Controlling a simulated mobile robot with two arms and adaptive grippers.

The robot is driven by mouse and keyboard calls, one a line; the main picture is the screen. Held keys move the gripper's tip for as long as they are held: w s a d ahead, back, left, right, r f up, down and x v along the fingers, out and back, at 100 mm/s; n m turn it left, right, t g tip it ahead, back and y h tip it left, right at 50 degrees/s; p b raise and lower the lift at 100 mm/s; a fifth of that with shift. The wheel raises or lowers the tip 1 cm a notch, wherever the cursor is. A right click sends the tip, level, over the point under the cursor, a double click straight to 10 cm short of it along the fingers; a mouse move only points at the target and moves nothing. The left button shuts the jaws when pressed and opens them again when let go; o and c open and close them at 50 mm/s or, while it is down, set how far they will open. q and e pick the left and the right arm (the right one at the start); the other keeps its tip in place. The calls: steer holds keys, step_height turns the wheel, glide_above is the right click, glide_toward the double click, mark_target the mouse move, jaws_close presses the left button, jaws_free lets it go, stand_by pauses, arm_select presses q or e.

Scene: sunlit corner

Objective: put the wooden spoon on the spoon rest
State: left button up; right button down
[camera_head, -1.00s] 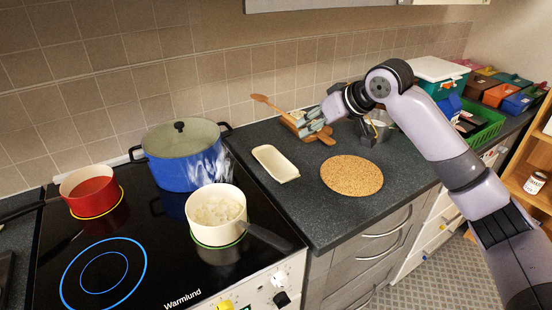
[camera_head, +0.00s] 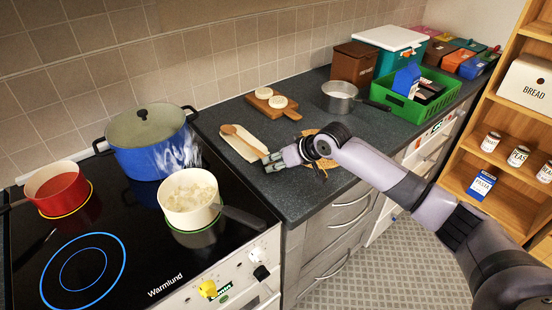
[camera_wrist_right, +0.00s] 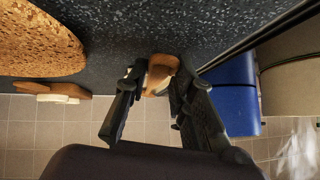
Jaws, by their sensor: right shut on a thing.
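The cream, oblong spoon rest (camera_head: 254,150) lies on the dark counter right of the stove. The wooden spoon (camera_head: 229,129) is over it, its round head toward the rest's far left end and its handle running to my right gripper (camera_head: 270,163). That gripper is shut on the handle at the rest's near right end. I cannot tell whether the spoon touches the rest. In the right wrist view, brown wood of the spoon (camera_wrist_right: 161,68) shows between the fingers (camera_wrist_right: 150,82). My left gripper is not in view.
A blue pot (camera_head: 155,160) and a steaming cream saucepan (camera_head: 186,218) stand on the stove, left of the rest. A cork mat (camera_wrist_right: 38,42) lies beside the gripper, partly hidden by my arm in the head view. A cutting board (camera_head: 263,104) with white rounds lies behind.

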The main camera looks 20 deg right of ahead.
steer(key=shift+f, duration=0.15)
steer(key=shift+f, duration=0.2)
steer(key=c, duration=1.4)
jaws_free()
steer(key=shift+o, duration=0.2)
